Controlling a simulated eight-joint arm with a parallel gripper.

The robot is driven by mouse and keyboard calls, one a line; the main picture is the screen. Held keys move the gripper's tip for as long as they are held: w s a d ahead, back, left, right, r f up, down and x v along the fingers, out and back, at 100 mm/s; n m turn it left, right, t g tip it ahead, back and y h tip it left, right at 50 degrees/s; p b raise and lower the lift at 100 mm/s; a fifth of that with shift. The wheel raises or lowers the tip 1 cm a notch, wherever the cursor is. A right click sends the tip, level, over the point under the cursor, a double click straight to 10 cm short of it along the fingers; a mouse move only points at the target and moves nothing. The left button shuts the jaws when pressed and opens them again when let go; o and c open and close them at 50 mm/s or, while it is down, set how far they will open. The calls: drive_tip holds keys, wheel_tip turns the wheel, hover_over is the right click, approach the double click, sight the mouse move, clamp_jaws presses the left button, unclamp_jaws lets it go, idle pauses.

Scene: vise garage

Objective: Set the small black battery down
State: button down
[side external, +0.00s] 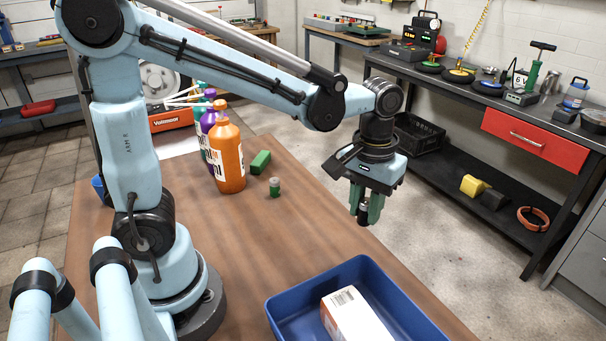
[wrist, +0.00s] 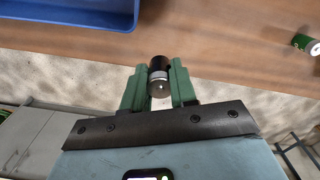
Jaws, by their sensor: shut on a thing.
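My gripper (side external: 368,204) is shut on the small black battery (side external: 363,215). The battery hangs upright from the green fingers, above the right edge of the wooden table (side external: 310,225). In the wrist view, the battery (wrist: 158,74) shows its black side, a lighter band and a metal end between the two fingers (wrist: 158,92). The battery appears clear of the table top, but its exact height is hard to tell.
A blue tray (side external: 281,309) holding a white and orange box (side external: 352,318) sits at the table's front. Bare table lies between.

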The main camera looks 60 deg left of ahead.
drive_tip(key=s+a+n, duration=1.5)
drive_tip(key=n, duration=0.1)
drive_tip(key=s+a+f, duration=0.1)
drive_tip(key=a+f, duration=0.1)
drive_tip(key=a, duration=0.1)
drive_tip(key=s+a+f, duration=0.2)
drive_tip(key=a, duration=0.1)
drive_tip(key=s+a+f, duration=0.1)
drive_tip(key=a, duration=0.3)
drive_tip(key=shift+s+f, duration=0.25)
drive_tip(key=shift+f, duration=2.2)
drive_tip(key=shift+f, duration=0.1)
drive_tip(key=c, duration=0.9)
unclamp_jaws()
